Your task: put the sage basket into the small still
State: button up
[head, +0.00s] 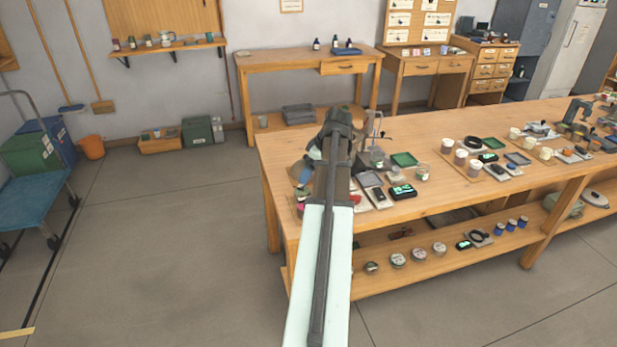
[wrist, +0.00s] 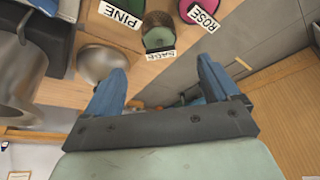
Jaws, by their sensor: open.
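The sage basket (wrist: 158,22), a small brown mesh-like cup with a green front and a SAGE label, stands near the table edge at the top middle of the wrist view. My gripper (wrist: 162,74) is open and empty, its blue fingers spread below the basket in that view and apart from it. A rounded metal vessel (wrist: 14,85) at the left edge appears to be part of the small still; most of it is cut off. A shiny metal dome or bowl (wrist: 100,62) lies beside it. In the head view my arm hides much of this area.
The PINE basket (wrist: 104,28) stands left of the sage basket and the pink ROSE basket (wrist: 199,8) right of it, both close. The long workbench (head: 455,200) carries trays, jars and small devices to the right. Open floor lies left of the bench.

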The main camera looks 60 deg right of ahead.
jog(key=shift+s+r, duration=0.2)
jog(key=shift+r, duration=0.2)
jog(key=shift+c, duration=1)
jog(key=c, duration=0.6)
jog(key=shift+c, duration=0.2)
